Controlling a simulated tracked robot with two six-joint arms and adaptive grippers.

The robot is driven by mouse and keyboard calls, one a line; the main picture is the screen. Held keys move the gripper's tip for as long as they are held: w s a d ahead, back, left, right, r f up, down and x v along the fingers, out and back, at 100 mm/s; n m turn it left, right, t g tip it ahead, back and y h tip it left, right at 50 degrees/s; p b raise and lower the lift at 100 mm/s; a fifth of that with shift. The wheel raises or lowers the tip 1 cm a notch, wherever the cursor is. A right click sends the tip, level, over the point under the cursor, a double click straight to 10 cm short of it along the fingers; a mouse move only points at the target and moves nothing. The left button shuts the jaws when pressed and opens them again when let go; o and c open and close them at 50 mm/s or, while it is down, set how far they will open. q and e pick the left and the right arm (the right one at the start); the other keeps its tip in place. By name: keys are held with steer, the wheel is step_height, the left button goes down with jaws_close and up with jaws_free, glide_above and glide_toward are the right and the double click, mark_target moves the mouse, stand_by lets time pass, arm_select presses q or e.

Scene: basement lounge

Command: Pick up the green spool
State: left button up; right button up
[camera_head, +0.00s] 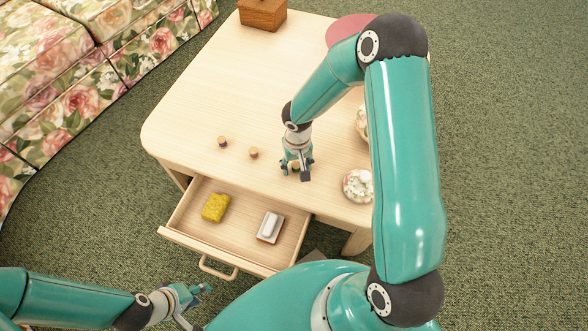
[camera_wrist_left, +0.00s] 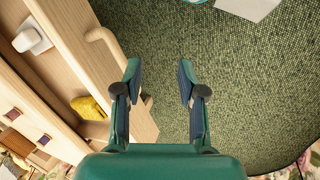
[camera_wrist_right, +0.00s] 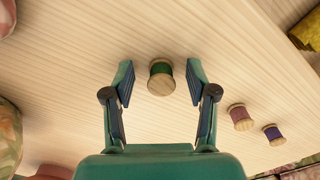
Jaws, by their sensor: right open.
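The green spool (camera_wrist_right: 161,77) stands on the table in the right wrist view, centred between the two fingertips of my right gripper (camera_wrist_right: 160,72). Both fingers are spread, with a gap on each side of the spool. In the head view my right gripper (camera_head: 297,174) is low over the table near its front edge and mostly hides the spool. My left gripper (camera_head: 196,296) is off the table, in front of the open drawer. In the left wrist view its fingers (camera_wrist_left: 160,75) are apart with nothing between them.
A mauve spool (camera_head: 253,153) and a blue spool (camera_head: 222,141) stand to the left. A floral round object (camera_head: 358,185) is at right, a wooden box (camera_head: 262,13) at the back.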

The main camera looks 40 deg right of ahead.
steer(key=c, duration=0.9)
steer(key=shift+o, duration=0.2)
steer(key=shift+r, duration=0.1)
